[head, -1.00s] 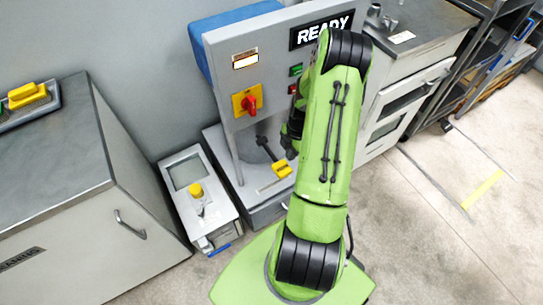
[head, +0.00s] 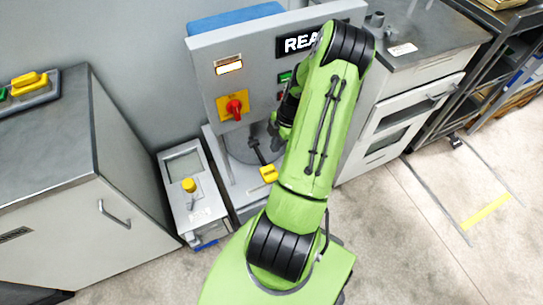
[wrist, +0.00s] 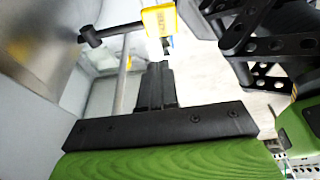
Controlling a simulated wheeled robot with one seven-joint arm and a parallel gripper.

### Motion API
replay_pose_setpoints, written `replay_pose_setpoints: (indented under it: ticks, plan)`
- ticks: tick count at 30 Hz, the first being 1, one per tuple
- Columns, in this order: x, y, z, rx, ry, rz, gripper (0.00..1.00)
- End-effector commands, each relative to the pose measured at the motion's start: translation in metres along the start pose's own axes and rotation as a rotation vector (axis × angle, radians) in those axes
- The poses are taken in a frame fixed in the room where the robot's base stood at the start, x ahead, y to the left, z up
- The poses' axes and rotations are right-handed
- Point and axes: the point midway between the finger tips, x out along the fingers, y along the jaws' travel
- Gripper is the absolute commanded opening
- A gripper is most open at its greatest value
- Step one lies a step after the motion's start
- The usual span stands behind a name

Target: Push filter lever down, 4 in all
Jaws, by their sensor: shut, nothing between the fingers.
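The lever has a black rod and a yellow grip (head: 269,174) and sits low on the front of the grey machine (head: 205,85). In the head view its rod slopes down to the right. In the wrist view the black rod (wrist: 110,32) runs nearly level to the yellow grip (wrist: 159,19). My gripper (wrist: 156,66) is shut and empty, its fingertips a little below the yellow grip in that picture; I cannot tell whether they touch. In the head view my arm hides most of the gripper (head: 274,128), which is in front of the machine, above the grip.
A red knob on a yellow plate (head: 233,106) and a lit lamp (head: 229,67) are on the panel. A grey box with a yellow button (head: 189,185) stands at the machine's left. A cabinet (head: 60,220) is further left. Open floor (head: 420,250) lies to the right.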

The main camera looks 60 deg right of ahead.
Motion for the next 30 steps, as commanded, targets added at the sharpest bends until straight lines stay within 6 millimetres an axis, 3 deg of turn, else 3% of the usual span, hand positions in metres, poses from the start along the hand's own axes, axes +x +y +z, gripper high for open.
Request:
replay_pose_setpoints:
  ticks: [6,15,21,30]
  plan:
    - [0.051,-0.001,0.0,-0.001,0.005,-0.004,0.0]
    - [0.112,-0.001,0.006,0.001,0.002,-0.001,0.0]
    - [0.127,-0.001,0.011,-0.001,0.0,-0.001,0.0]
    - [0.127,-0.001,0.011,-0.002,-0.001,-0.001,0.0]
